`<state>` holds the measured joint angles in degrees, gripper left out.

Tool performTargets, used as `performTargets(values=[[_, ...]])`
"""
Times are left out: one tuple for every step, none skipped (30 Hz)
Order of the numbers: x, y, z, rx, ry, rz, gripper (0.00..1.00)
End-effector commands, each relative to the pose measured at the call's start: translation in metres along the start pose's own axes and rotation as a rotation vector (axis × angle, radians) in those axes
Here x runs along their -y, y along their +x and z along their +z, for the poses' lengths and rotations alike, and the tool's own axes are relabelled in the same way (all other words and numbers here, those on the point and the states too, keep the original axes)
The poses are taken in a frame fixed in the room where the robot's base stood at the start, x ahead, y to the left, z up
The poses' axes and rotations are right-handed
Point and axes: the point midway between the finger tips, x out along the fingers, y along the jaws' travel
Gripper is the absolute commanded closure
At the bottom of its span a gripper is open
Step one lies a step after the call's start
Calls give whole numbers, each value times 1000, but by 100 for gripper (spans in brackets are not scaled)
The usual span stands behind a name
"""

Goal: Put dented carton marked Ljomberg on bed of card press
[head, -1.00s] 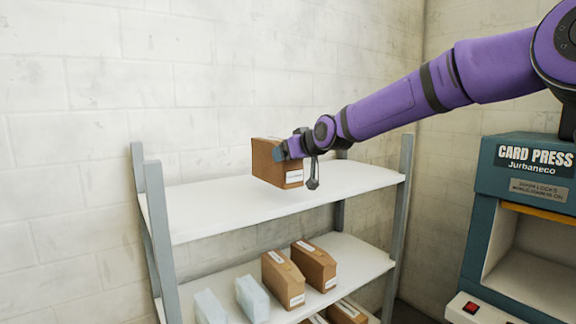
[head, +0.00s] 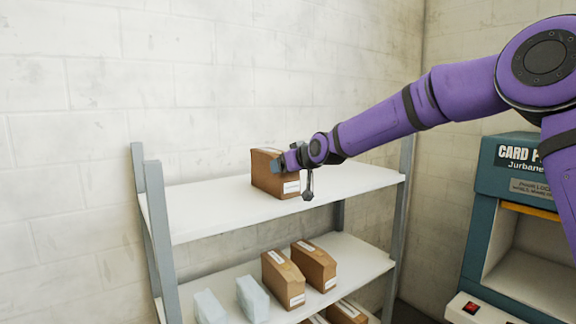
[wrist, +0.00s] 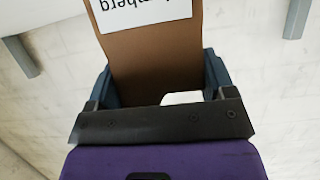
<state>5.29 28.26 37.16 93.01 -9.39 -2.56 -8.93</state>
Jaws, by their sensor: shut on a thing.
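The brown carton (head: 268,178) is at the top shelf of the rack in the head view, low over the white board; I cannot tell whether it touches it. In the wrist view the carton (wrist: 150,62) fills the space between the jaws, and its white label shows upside-down letters ending in "mberg". My gripper (head: 283,162) is shut on this carton; its dark fingers also show on both sides in the wrist view (wrist: 158,80). Any dent is not clear. The card press (head: 503,225), teal with a pale open bay, stands at the right, partly hidden by my arm.
The rack's top shelf (head: 205,208) is otherwise bare. Its lower shelf holds brown cartons (head: 313,265) and pale blue packs (head: 252,297). More brown cartons (head: 347,312) show below. A grey rack post (head: 160,240) stands at the left. A red switch (head: 471,307) is on the press front.

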Motion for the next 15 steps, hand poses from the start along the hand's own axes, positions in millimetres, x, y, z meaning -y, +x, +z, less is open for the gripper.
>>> performTargets(values=[[0, 0, 1, 1, 0, 0, 19], [0, 0, 1, 0, 0, 0, 12], [0, 0, 1, 0, 0, 0, 3], [0, 0, 1, 0, 0, 0, 0], [0, 0, 0, 0, 0, 0, 0], [0, 0, 0, 0, 0, 0, 0], [0, 0, 0, 0, 0, 0, 0], [0, 0, 0, 0, 0, 0, 0], [0, 0, 0, 0, 0, 0, 0], [0, 0, 0, 0, 0, 0, 0], [0, 0, 0, 0, 0, 0, 0], [0, -1, -2, -1, 0, 0, 0], [0, -2, -3, -1, 0, 0, 0], [-1, -4, -2, -1, 0, 1, 0], [-1, -7, -2, -1, 0, 1, 0]])
